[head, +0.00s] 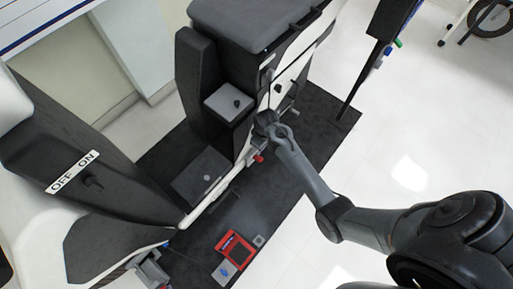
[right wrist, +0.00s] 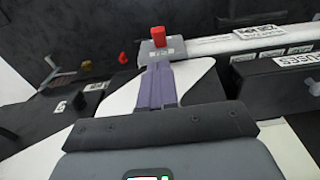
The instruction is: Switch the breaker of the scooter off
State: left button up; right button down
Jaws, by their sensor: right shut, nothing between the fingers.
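The scooter (head: 225,60) stands on a dark mat. Its front panel at left has a white OFF/ON label (head: 74,172) with a small black switch (head: 92,183) beside it; the switch's setting is unclear. A small red part (head: 258,158) shows low on the scooter's side. In the right wrist view a red knob (right wrist: 158,36) stands upright on a grey labelled block. I cannot tell which part is the breaker. My right gripper (right wrist: 158,66) is shut and empty, its tips just short of that block in the picture. My left gripper is out of view.
A box labelled FUSES (right wrist: 285,80) lies to the right in the right wrist view. A smaller red part (right wrist: 122,58) is left of the knob. A red tray (head: 237,250) lies on the mat (head: 310,150).

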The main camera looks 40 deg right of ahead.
jog(key=w+r, duration=0.1)
jog(key=r, duration=0.1)
jog(key=shift+w+r, duration=0.35)
jog(key=shift+w, duration=0.05)
jog(key=shift+f, duration=0.15)
jog(key=b, duration=0.5)
send_over(259, 158)
jog(key=w, duration=0.2)
jog(key=f, duration=1)
jog(key=shift+s+f, duration=0.15)
jog(key=shift+s, duration=0.05)
jog(key=shift+s+f+b, duration=0.35)
jog(key=shift+s+f, duration=0.15)
jog(key=shift+f, duration=0.4)
jog(key=shift+s+d+f, duration=0.1)
jog(key=shift+s+f, duration=0.3)
jog(key=shift+f, duration=0.2)
